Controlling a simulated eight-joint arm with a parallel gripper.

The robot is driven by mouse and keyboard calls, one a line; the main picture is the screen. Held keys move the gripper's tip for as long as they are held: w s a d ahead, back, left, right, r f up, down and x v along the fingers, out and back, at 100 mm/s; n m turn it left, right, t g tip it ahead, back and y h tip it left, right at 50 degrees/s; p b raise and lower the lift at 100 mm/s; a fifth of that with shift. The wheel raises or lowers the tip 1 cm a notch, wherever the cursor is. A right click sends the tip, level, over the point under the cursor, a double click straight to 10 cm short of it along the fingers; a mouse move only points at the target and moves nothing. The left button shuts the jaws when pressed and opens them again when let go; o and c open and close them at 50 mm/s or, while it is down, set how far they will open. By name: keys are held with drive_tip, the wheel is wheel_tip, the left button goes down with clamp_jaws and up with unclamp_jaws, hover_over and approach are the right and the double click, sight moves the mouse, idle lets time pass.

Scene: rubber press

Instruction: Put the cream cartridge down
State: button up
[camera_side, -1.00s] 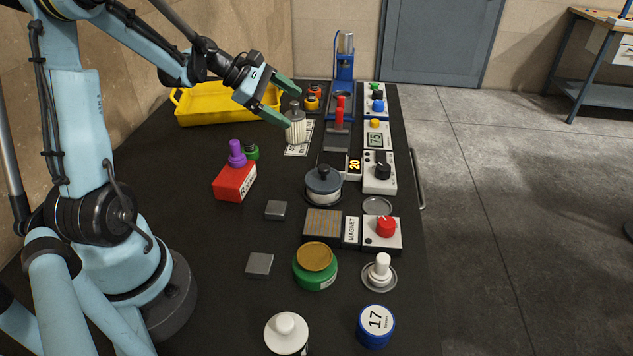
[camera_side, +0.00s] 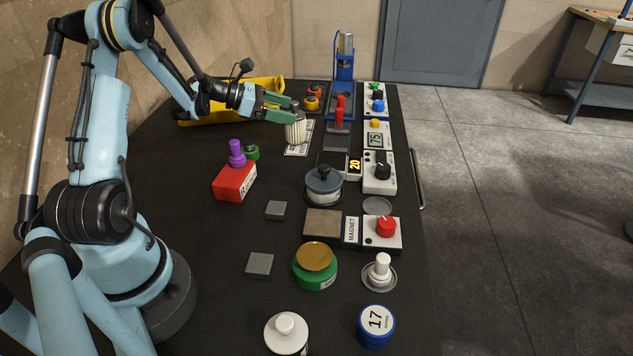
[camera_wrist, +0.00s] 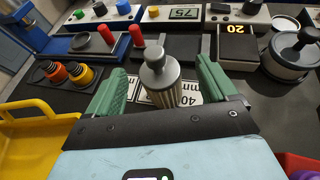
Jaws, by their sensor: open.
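The cream cartridge (camera_side: 296,129), ribbed and cream with a grey top and knob, stands upright on a white printed label (camera_side: 299,149) on the black table. My gripper (camera_side: 285,108) is level with its upper part, with green fingers on either side. In the wrist view the cartridge (camera_wrist: 160,80) stands between the two open fingers (camera_wrist: 158,88), with a gap to each finger. Its lower part is partly hidden behind the gripper body in that view.
A yellow tray (camera_side: 184,110) lies behind my gripper. Orange and red knobbed parts (camera_side: 312,100) stand just behind the cartridge. A red block (camera_side: 233,182) with a purple knob is nearer.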

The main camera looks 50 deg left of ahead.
sight(302, 114)
drive_tip(key=shift+x, duration=2.65)
drive_tip(key=shift+a, duration=0.1)
drive_tip(key=c, duration=1.2)
